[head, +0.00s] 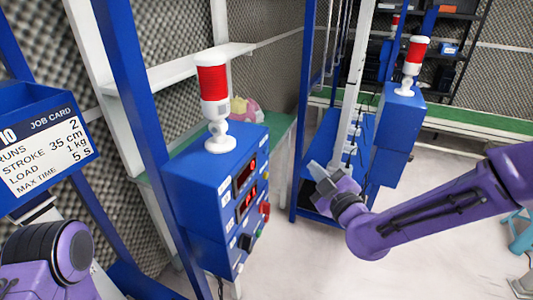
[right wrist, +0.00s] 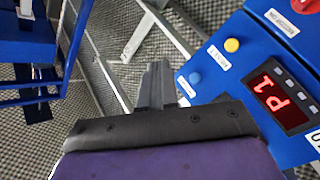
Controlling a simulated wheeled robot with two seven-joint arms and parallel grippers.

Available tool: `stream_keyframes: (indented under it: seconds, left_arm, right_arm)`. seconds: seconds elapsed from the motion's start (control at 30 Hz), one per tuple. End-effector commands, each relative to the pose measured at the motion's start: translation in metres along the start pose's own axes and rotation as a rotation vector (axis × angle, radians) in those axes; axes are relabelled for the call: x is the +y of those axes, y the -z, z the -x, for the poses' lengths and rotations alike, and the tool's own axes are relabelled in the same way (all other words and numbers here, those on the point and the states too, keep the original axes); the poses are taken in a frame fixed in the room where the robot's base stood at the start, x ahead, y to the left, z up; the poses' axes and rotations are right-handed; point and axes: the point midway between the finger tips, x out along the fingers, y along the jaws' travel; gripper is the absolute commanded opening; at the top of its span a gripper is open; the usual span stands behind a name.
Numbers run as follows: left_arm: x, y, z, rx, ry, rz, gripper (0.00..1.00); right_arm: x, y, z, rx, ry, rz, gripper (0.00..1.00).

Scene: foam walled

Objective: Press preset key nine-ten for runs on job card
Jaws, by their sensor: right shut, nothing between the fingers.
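The job card (head: 48,155) hangs at the left on a blue holder and reads stroke 35 cm, load 1 kg, max time 5 s; its runs line ends in 2. A blue control box (head: 190,182) stands in the middle, with two red-lit displays and several buttons on its right-facing side. My right gripper (head: 317,170) is shut and empty, right of this box and apart from it. Preset keys are not readable.
A red-and-white beacon (head: 214,95) stands on the box. A second blue box with a beacon (head: 414,55) stands behind at the right. Blue posts (head: 130,80) and white frame bars stand close by. Pale floor (head: 300,265) lies open in front. My left arm shows at bottom left.

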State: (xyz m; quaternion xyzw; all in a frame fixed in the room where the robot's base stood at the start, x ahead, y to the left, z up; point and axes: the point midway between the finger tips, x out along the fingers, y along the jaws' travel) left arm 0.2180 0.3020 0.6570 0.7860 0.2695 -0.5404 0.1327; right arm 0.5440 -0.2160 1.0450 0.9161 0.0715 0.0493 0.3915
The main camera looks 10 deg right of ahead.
Motion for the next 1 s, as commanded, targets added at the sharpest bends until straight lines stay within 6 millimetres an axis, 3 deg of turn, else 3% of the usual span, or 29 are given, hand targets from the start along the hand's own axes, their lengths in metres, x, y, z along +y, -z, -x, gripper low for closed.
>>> stream_keyframes:
  seconds: [0.1,0.47,1.0]
  left_arm:
    - [0.0,0.0,-0.001,0.0,0.0,0.0,0.4]
    - [0.0,0.0,-0.001,0.0,0.0,0.0,0.4]
    - [0.0,-0.002,-0.004,0.0,0.0,0.0,0.4]
  right_arm:
    - [0.01,0.011,-0.002,0.033,-0.023,0.041,0.0]
    - [0.009,0.012,-0.004,0.034,-0.023,0.046,0.0]
    - [-0.028,0.047,-0.052,0.033,-0.021,0.047,0.0]
